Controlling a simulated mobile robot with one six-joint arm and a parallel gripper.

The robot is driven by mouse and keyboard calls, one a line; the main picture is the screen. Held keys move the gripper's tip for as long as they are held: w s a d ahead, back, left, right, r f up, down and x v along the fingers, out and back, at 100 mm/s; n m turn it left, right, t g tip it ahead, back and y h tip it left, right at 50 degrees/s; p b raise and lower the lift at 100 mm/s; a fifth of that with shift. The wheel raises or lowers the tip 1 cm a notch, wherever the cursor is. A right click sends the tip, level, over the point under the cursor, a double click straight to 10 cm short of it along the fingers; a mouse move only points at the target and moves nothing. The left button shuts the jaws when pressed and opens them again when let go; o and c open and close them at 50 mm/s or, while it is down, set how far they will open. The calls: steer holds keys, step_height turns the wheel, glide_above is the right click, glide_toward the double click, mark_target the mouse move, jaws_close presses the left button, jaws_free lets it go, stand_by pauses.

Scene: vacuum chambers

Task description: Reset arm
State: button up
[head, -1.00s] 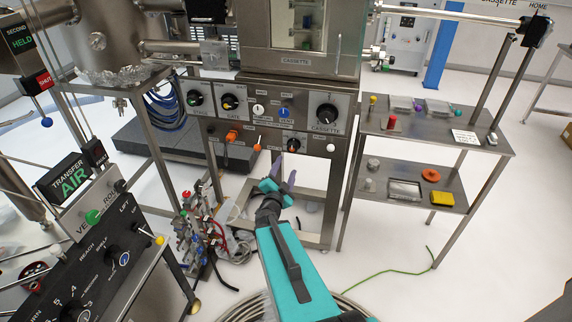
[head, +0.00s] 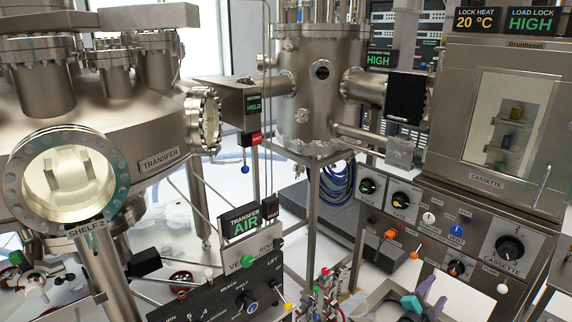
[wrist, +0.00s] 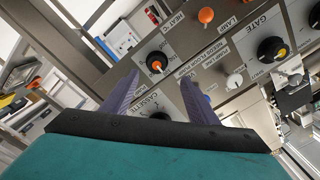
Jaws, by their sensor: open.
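My gripper (head: 427,298) shows at the bottom right of the head view, with teal and purple parts. In the wrist view its two purple fingers (wrist: 157,96) stand apart with nothing between them. It is in front of the cassette control panel (head: 455,240), apart from it as far as I can tell. Beyond the fingers, the wrist view shows a black knob with an orange mark (wrist: 157,63), an orange knob (wrist: 206,16) and the gate knob (wrist: 271,49). Most of my arm is outside the head view.
The transfer control box (head: 240,295) with knobs and levers stands at the bottom centre. The shelf 2 port (head: 66,175) and transfer chamber (head: 150,125) fill the left. The cassette chamber (head: 455,130) is at right. A valve cluster (head: 322,290) stands left of my gripper.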

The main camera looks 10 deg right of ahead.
steer(key=w+a+f+n+t+y, duration=0.1)
steer(key=w+a+f+n+y, duration=0.15)
steer(key=a, duration=0.35)
steer(key=w+a+f+n+t+y, duration=0.1)
steer(key=w+a+f+t, duration=0.2)
steer(key=a, duration=0.4)
steer(key=s+a+f+n+g+y, duration=0.15)
steer(key=a+f+n+y, duration=0.35)
steer(key=a+f, duration=0.6)
steer(key=a+f+n+g+y, duration=0.3)
steer(key=a+f+n+y, duration=0.25)
steer(key=a+f, duration=0.6)
steer(key=s+a+f+n+g+y, duration=0.1)
steer(key=s+a+f+n+g, duration=0.15)
steer(key=s+a, duration=0.35)
steer(key=s+a+f+n+g+y, duration=0.15)
steer(key=s+a+f+g, duration=0.25)
steer(key=s, duration=0.4)
steer(key=s+d+r+n+g+h, duration=0.1)
steer(key=s+d+n+g, duration=0.2)
steer(key=s+g, duration=0.5)
steer(key=s, duration=1)
steer(key=shift+s+r+g, duration=0.2)
steer(key=shift+s+g, duration=0.1)
steer(key=shift+a+h, duration=0.1)
steer(key=shift+h, duration=0.15)
steer(key=shift+c, duration=0.5)
